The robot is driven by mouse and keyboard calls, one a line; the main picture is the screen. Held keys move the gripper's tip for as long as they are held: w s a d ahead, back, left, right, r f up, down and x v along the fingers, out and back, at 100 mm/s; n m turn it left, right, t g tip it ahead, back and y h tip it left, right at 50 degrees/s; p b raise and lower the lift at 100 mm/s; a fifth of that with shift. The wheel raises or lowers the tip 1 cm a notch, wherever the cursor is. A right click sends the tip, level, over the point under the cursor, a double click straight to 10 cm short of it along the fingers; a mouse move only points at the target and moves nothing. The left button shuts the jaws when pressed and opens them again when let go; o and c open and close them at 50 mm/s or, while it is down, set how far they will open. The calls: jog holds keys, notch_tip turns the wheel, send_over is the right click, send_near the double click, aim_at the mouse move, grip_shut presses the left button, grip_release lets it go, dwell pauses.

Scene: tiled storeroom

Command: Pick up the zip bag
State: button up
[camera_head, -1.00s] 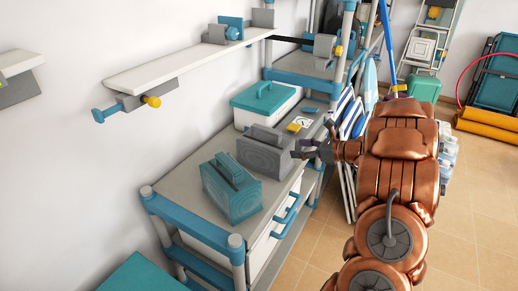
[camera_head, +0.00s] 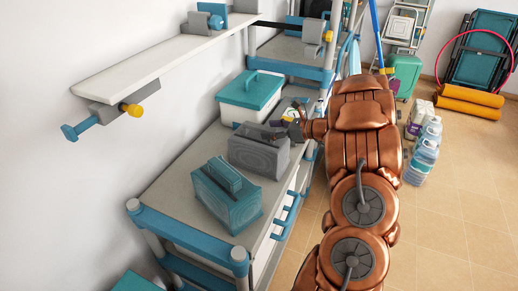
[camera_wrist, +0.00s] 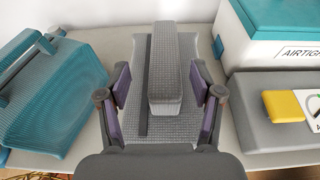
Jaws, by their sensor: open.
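A grey mesh-textured bag (camera_head: 258,152) with a raised handle bar stands on the grey shelf top. In the wrist view the grey bag (camera_wrist: 172,75) lies between my fingers, with a dark strip along it. A similar teal bag (camera_head: 226,195) stands nearer in the head view and shows at the left of the wrist view (camera_wrist: 40,90). No label shows which of the two is the zip bag. My gripper (camera_wrist: 160,90) is open, its purple-padded fingers on either side of the grey bag's handle. In the head view my gripper (camera_head: 293,126) is at the grey bag's far right end.
A white box with a teal lid (camera_head: 251,90) stands behind the bags. A grey box (camera_wrist: 270,125) with a yellow item (camera_wrist: 283,106) lies at the right of the wrist view. A white wall shelf (camera_head: 150,60) hangs left. Water bottles (camera_head: 422,155) stand on the floor.

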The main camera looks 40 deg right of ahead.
aim_at(265, 128)
jog(key=shift+w+a+f+p, duration=0.1)
jog(key=shift+w+a+p, duration=0.2)
jog(key=shift+w, duration=0.35)
jog(key=shift+w+a+f+p, duration=0.15)
jog(key=shift+w+p, duration=0.25)
jog(key=shift+w, duration=0.2)
jog(key=shift+p+x, duration=0.35)
jog(key=shift+x, duration=0.8)
grip_shut()
